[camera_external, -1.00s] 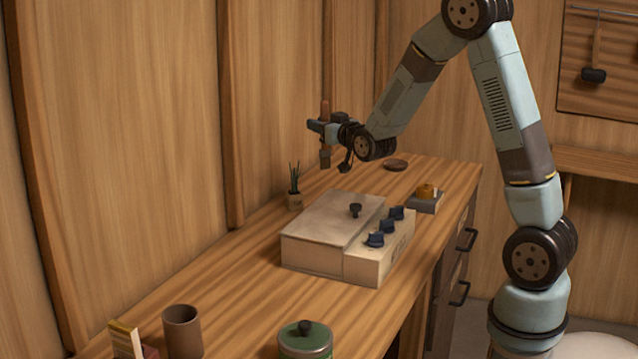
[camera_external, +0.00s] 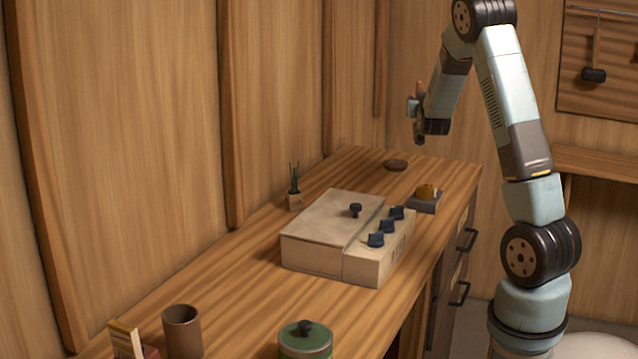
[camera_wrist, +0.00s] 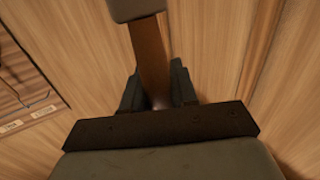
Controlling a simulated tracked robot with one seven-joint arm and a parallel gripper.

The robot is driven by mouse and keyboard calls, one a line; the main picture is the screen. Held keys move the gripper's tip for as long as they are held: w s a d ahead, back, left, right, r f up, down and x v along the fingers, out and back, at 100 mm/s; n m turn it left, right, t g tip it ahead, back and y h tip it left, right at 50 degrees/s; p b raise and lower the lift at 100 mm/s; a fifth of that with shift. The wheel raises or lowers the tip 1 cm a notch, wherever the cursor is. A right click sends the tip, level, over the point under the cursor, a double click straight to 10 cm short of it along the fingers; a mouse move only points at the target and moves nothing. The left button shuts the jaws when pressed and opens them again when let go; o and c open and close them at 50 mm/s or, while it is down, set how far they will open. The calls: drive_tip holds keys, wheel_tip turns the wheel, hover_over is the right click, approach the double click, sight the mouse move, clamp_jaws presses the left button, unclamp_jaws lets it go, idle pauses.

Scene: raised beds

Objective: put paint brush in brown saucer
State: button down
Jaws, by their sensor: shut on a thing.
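My gripper (camera_external: 414,106) is shut on the paint brush (camera_external: 419,88) and holds it raised above the far end of the bench. The brush is close to upright in the outside view, its brown handle tip showing above the jaws. In the wrist view the brush (camera_wrist: 151,52) runs up from between the fingers to a grey block-like end cut off by the top edge. The brown saucer (camera_external: 396,165) is small, round and dark, and sits on the bench near its far end. The gripper is above it and a little to its right in the picture, well apart from it.
A large pale box (camera_external: 328,225) with dark knobs fills mid-bench. A small potted plant (camera_external: 295,200) stands by the wall, and a small grey block with an orange item (camera_external: 426,193) near the right edge. A cup (camera_external: 182,332) and green lidded pot (camera_external: 305,342) stand in front.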

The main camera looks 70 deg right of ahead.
drive_tip(key=w+d+f, duration=0.9)
drive_tip(key=d+f, duration=0.1)
drive_tip(key=f, duration=0.3)
drive_tip(key=shift+w, duration=0.3)
drive_tip(key=shift+d+f, duration=0.1)
drive_tip(key=c, duration=0.9)
unclamp_jaws()
